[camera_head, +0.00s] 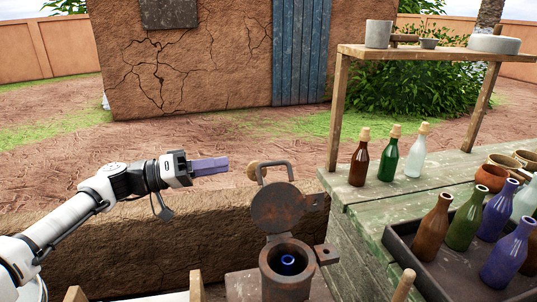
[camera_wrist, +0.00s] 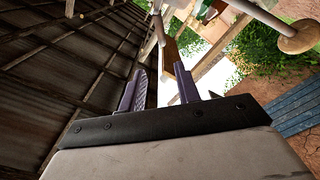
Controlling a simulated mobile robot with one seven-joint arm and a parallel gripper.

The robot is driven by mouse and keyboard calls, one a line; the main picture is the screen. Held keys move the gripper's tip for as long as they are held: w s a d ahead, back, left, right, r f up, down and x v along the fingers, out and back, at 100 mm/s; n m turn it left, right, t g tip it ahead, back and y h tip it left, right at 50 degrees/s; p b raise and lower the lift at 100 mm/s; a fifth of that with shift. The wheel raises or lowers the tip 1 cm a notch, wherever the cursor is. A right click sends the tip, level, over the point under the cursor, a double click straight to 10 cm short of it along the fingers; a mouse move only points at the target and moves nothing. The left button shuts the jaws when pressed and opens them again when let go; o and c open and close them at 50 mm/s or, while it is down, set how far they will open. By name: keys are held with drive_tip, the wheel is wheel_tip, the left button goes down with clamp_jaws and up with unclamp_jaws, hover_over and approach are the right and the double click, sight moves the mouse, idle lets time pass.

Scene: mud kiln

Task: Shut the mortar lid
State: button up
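The mortar (camera_head: 286,278) is a rusty metal cylinder at bottom centre in the head view. Its round rusty lid (camera_head: 277,206) stands raised and tilted back behind the open mouth, with a bent metal handle (camera_head: 275,166) at its top. A blue ring-shaped thing (camera_head: 288,261) shows inside the mouth; I cannot tell what it is. My gripper (camera_head: 228,165) is left of the handle and apart from it, its purple fingers pointing right. The wrist view shows the two fingers (camera_wrist: 160,88) spread with nothing held between them. I cannot identify the lid in the wrist view.
A round wooden knob (camera_head: 253,171) sits just left of the handle. A green bench (camera_head: 370,203) at right carries several bottles and a dark tray (camera_head: 399,245). A wooden shelf (camera_head: 430,52) stands above the bench. A low mud wall (camera_head: 150,245) runs behind the mortar.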

sight(264, 165)
drive_tip(key=d, duration=0.4)
drive_tip(key=w+d+p, duration=0.1)
drive_tip(key=d, duration=0.3)
drive_tip(key=d+f+p, duration=0.1)
drive_tip(key=d, duration=0.4)
drive_tip(key=shift+w, duration=0.35)
clamp_jaws()
